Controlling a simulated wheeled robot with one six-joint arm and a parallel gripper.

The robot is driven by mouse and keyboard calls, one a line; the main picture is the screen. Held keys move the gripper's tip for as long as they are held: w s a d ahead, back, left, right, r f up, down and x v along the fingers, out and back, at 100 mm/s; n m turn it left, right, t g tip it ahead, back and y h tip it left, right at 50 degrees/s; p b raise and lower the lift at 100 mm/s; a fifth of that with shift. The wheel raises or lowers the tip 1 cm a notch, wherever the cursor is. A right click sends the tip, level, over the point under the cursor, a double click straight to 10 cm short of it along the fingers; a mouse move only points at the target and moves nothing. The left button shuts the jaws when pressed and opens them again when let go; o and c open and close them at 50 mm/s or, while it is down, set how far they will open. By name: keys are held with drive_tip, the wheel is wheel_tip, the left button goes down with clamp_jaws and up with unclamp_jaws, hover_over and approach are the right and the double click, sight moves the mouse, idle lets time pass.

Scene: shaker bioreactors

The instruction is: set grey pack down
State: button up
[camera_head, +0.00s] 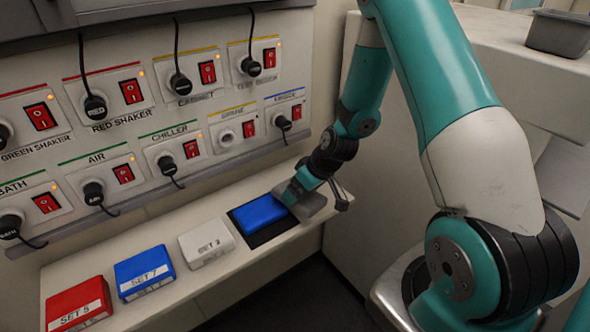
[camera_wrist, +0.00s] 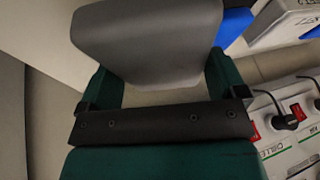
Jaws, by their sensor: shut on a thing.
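A grey pack (camera_head: 311,206) is between the fingers of my gripper (camera_head: 302,186), just right of the blue pack on the dark pad. The head view does not make clear whether the pack touches the shelf (camera_head: 222,271) or is slightly above it. In the wrist view the grey pack (camera_wrist: 148,42) fills the space between the two green fingers of my gripper (camera_wrist: 160,75), which are shut on it. Its far side is hidden.
A blue pack (camera_head: 260,211) lies on a dark pad (camera_head: 276,233). Further left along the shelf are a white SET 2 pack (camera_head: 206,243), a blue SET 7 pack (camera_head: 144,272) and a red pack (camera_head: 77,304). A panel of switches and plugs (camera_head: 122,173) rises behind.

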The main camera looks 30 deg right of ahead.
drive_tip(key=w+d+r+n+h+b, duration=0.2)
drive_tip(key=w+d+r+b, duration=0.1)
drive_tip(key=w+d, duration=0.25)
drive_tip(key=shift+y, duration=0.3)
drive_tip(key=shift+s+f+b, duration=0.1)
drive_tip(key=shift+f+b, duration=1.95)
drive_tip(key=shift+f, duration=1.45)
drive_tip(key=shift+f+b, duration=0.45)
drive_tip(key=shift+f, duration=0.15)
drive_tip(key=o, duration=0.9)
drive_tip(key=v, duration=1.7)
drive_tip(key=shift+s+r, duration=0.15)
drive_tip(key=shift+r, duration=0.1)
drive_tip(key=shift+a, duration=0.15)
